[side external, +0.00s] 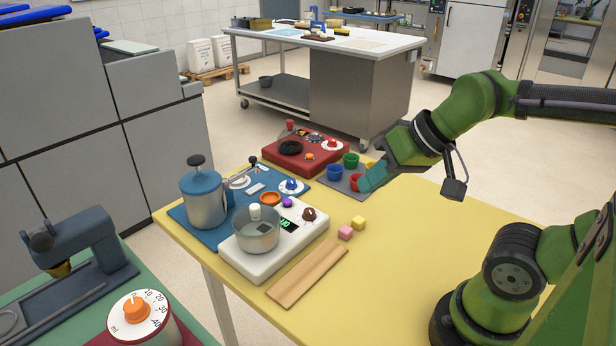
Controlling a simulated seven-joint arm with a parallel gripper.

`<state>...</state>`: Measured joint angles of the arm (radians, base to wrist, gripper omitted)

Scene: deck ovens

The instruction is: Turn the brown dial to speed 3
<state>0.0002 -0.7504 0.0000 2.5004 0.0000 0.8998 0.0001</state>
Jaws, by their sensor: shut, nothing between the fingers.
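The brown dial (308,214) sits on the top right of a white appliance (304,232) at the middle of the yellow table. Its pointer and scale marks are too small to read. My gripper (366,186) has teal fingers. It is shut and empty, up and to the right of the dial, apart from it, in front of the colored cups in this view.
Red, green, blue and yellow cups (351,160) stand behind my gripper. The right table is clear.

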